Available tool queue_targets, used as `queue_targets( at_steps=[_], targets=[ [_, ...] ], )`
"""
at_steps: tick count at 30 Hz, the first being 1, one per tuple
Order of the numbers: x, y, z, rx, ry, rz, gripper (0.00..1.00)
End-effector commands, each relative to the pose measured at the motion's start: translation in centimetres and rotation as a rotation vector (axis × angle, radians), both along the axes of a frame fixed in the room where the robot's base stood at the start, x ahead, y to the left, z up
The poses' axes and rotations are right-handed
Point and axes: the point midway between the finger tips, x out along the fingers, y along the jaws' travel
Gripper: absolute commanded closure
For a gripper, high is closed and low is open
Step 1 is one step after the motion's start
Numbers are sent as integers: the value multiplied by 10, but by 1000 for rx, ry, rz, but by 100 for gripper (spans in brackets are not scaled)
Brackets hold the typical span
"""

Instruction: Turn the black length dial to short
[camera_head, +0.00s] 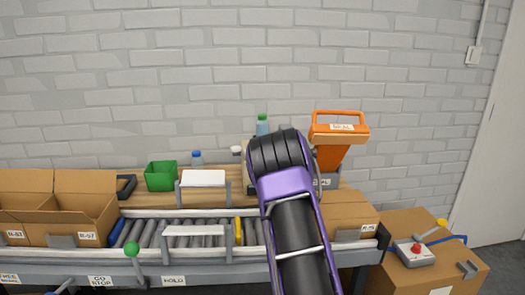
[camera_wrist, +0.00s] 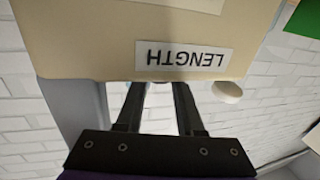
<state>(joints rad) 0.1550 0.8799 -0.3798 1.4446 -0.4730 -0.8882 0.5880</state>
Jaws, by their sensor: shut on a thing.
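In the wrist view a cream machine housing (camera_wrist: 90,45) fills the top, with a white label reading LENGTH (camera_wrist: 184,57) upside down. My gripper (camera_wrist: 158,88) reaches up to the edge of the housing just beside this label. Its two dark fingers are a little apart, and their tips are hidden at the housing's edge. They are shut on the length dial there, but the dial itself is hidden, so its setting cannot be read. A cream round knob (camera_wrist: 228,91) shows right of the fingers. In the head view my purple arm hides my gripper and most of the machine.
An orange-handled device (camera_head: 339,128) stands right of my arm. A green bin (camera_head: 160,176) and bottles (camera_head: 196,158) stand on the wooden bench behind the roller conveyor (camera_head: 186,230). Open cartons (camera_head: 70,207) are left. A control box (camera_head: 414,253) sits on a carton at right.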

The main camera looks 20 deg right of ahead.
Motion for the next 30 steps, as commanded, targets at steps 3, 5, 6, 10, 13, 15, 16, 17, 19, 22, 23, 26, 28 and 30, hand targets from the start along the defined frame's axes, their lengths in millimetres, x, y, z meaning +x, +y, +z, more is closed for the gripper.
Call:
queue_targets(
  at_steps=[3,5,6,10,13,15,16,17,19,22,23,26,28,30],
  targets=[
    [0,-3,1,-2,1,43,100],
    [0,-3,1,-2,0,61,100],
    [0,-3,1,-1,0,70,100],
    [0,-3,0,-2,1,91,100],
    [0,-2,0,-3,1,99,100],
    [0,-2,-1,-3,1,101,100],
    [0,-2,-1,-3,1,101,100],
    [0,-2,-1,-3,1,101,100],
    [0,-2,-1,-3,1,101,100],
    [0,-2,-1,-3,1,100,100],
    [0,-2,-1,-3,1,100,100],
    [0,-2,-1,-3,2,100,47],
    [0,-2,-1,-3,2,100,35],
    [0,-3,0,-3,1,99,34]
  ],
)
